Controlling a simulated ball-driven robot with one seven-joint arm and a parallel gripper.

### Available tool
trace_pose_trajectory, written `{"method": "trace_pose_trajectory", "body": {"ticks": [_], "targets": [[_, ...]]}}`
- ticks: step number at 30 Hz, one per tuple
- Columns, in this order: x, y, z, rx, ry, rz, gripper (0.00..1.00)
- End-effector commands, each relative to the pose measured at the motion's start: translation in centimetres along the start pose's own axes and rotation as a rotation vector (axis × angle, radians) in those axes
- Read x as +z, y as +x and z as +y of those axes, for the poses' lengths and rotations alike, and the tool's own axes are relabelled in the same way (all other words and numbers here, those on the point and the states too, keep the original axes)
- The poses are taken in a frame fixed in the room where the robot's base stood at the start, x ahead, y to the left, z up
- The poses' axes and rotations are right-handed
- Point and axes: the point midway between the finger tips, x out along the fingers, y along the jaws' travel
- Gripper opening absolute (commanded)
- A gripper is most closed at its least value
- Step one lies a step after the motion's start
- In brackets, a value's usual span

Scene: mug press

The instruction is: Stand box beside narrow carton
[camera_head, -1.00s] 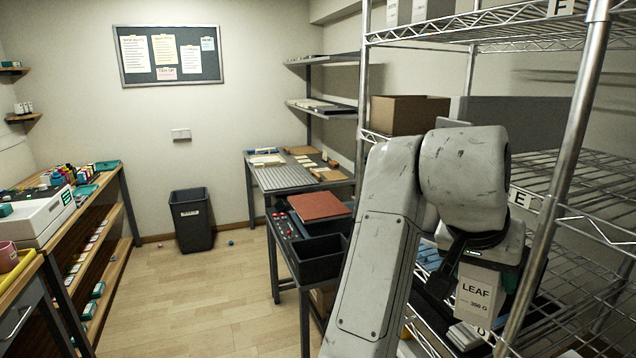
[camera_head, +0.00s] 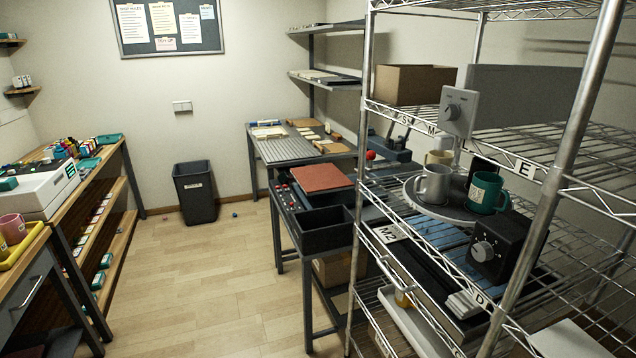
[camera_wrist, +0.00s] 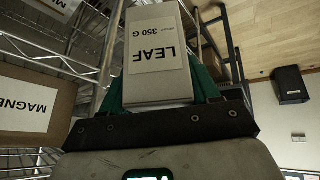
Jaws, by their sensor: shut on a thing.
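A white box (camera_wrist: 157,62) labelled LEAF 350 G is held in my gripper (camera_wrist: 163,88), seen in the wrist view. The green fingers close on its two sides, and its labelled face is toward the camera. The box shows clear of any surface there. My arm, gripper and this box are out of the head view. I cannot pick out the narrow carton for certain in either view.
The wire rack (camera_head: 545,170) fills the right, with mugs on a round tray (camera_head: 440,208) and a brown carton (camera_head: 412,85). A waste bin (camera_head: 194,192) stands by the back wall. Floor (camera_head: 200,280) is open at centre. A carton labelled MAGNE (camera_wrist: 28,104) is left of my gripper.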

Motion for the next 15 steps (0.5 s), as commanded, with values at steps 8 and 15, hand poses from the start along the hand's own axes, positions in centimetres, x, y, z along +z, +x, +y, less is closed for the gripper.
{"method": "trace_pose_trajectory", "body": {"ticks": [8, 15], "targets": [[7.4, 3.0, 0.1, -0.029, -0.056, 0.008, 0.16], [9.7, 3.7, 0.1, -0.039, -0.066, 0.013, 0.16]]}}
